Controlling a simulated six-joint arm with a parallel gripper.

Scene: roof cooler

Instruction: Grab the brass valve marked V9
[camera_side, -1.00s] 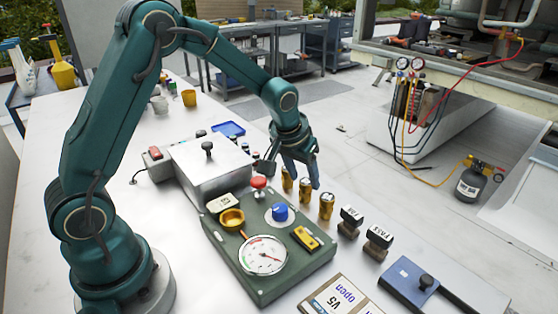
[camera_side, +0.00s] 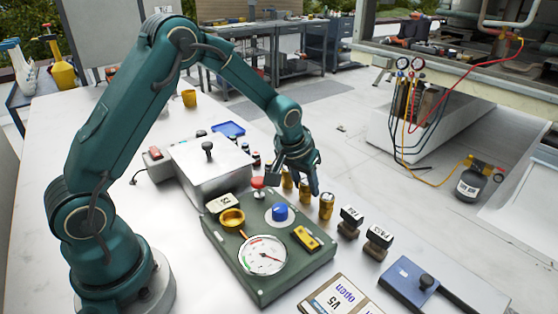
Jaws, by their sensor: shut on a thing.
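Three small brass valves stand in a row on the white bench, just behind the green gauge box: a far one (camera_side: 287,179), a middle one (camera_side: 304,191) and a near one (camera_side: 326,206). My gripper (camera_side: 299,185) points down over the row. It is shut on a brass valve, which looks like the middle one, though the fingers partly cover it. The near valve stands clear, to the right of the fingers. No V9 marking is legible on any valve at this size.
Two stamps (camera_side: 378,242) stand to the right of the valves. A metal box (camera_side: 207,175) is at the left. A sign (camera_side: 340,297) lies in front.

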